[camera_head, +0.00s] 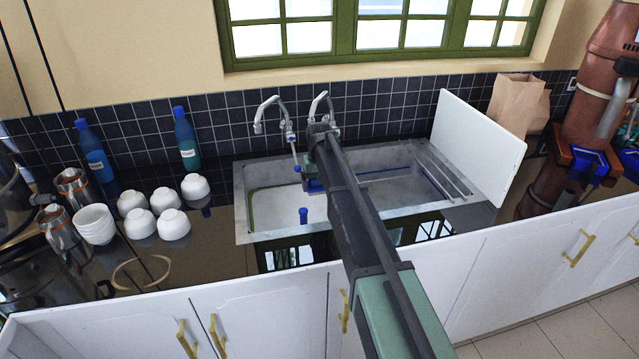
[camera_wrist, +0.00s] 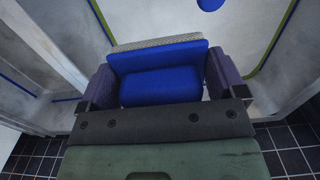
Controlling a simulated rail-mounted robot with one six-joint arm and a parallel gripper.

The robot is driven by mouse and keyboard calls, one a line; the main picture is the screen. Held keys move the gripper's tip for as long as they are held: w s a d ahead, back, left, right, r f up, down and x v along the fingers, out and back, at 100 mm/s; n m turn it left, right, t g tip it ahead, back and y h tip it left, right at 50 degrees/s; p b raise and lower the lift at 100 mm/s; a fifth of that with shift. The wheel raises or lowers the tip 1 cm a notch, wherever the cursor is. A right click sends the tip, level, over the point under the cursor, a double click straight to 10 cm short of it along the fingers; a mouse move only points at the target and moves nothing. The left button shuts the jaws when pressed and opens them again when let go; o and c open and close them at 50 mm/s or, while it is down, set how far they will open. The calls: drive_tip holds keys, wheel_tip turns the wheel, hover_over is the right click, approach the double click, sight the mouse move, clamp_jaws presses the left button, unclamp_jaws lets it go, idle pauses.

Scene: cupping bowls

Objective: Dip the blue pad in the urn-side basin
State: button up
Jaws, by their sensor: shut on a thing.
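My gripper (camera_wrist: 162,85) is shut on the blue pad (camera_wrist: 160,88), which has a pale woven strip along its far edge. Both fingers press its sides. In the head view the pad (camera_head: 313,186) shows small under my arm, at the divider side of the left basin (camera_head: 268,205), which has a green line on its wall. The right basin (camera_head: 400,185) has a blue line. A steel urn (camera_head: 14,205) stands at the left edge, on the left basin's side. Whether the pad touches anything below cannot be told.
Two taps (camera_head: 268,108) rise behind the sink. A blue-topped plug (camera_head: 303,215) stands at the left basin's front. White bowls (camera_head: 135,202) and blue-capped bottles (camera_head: 186,140) stand left. A white board (camera_head: 478,140) leans at right, near a paper bag (camera_head: 516,103) and copper machine (camera_head: 590,90).

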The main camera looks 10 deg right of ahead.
wheel_tip(320, 180, down, 15)
drive_tip(key=b, duration=1.4)
drive_tip(key=shift+f, duration=0.1)
drive_tip(key=shift+d, duration=0.1)
drive_tip(key=shift+d, duration=0.45)
drive_tip(key=shift+a, duration=0.15)
drive_tip(key=shift+a, duration=0.4)
drive_tip(key=shift+d, duration=0.5)
